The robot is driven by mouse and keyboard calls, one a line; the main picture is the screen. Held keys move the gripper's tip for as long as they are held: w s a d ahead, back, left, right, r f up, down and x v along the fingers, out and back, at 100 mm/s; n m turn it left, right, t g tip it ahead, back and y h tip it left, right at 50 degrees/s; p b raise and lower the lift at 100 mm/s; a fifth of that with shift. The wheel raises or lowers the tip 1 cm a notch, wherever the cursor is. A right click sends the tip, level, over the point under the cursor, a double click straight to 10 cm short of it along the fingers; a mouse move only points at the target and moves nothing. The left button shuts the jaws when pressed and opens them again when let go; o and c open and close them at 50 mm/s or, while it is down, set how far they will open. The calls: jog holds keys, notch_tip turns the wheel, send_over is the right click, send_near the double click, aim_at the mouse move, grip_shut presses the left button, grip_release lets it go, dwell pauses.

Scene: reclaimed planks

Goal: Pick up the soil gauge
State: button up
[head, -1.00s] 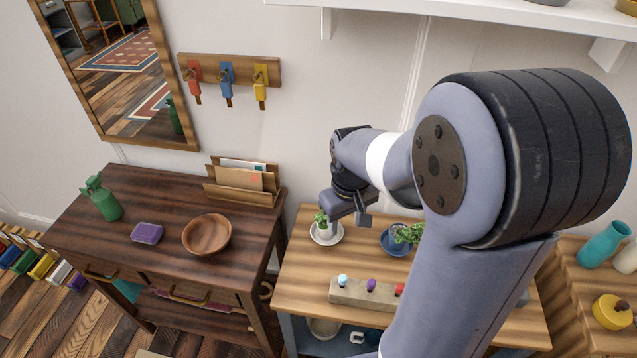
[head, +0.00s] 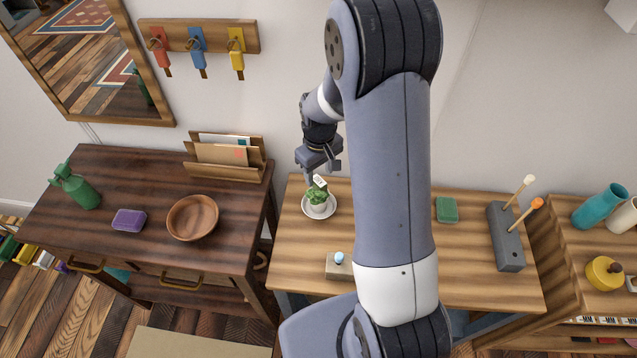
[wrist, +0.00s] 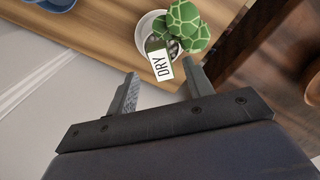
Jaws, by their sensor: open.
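The soil gauge (head: 320,181) shows as a small white tag in a potted green plant (head: 316,195) on a white saucer (head: 305,211), on the light wooden table. In the wrist view the gauge (wrist: 161,65) reads "DRY" and stands in front of the round-leaved plant (wrist: 187,25). My gripper (head: 314,174) is just above and behind the pot. In the wrist view its jaws (wrist: 159,72) are open, one finger on each side of the tag, with gaps visible. I cannot tell how deep the tag lies between them. The gauge's lower part is hidden in the pot.
A block with a pale blue knob (head: 339,258) stands in front. A green sponge (head: 447,209) and grey stick holder (head: 506,238) are right. The wall is close behind.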

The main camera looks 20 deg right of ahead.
jog(key=shift+a+f+p, duration=0.1)
jog(key=shift+f+p, duration=0.45)
jog(key=shift+f, duration=1.75)
grip_shut()
notch_tip(320, 180, up, 10)
jog(key=p, duration=0.6)
jog(key=shift+r, duration=0.15)
notch_tip(320, 180, up, 6)
send_over(318, 181)
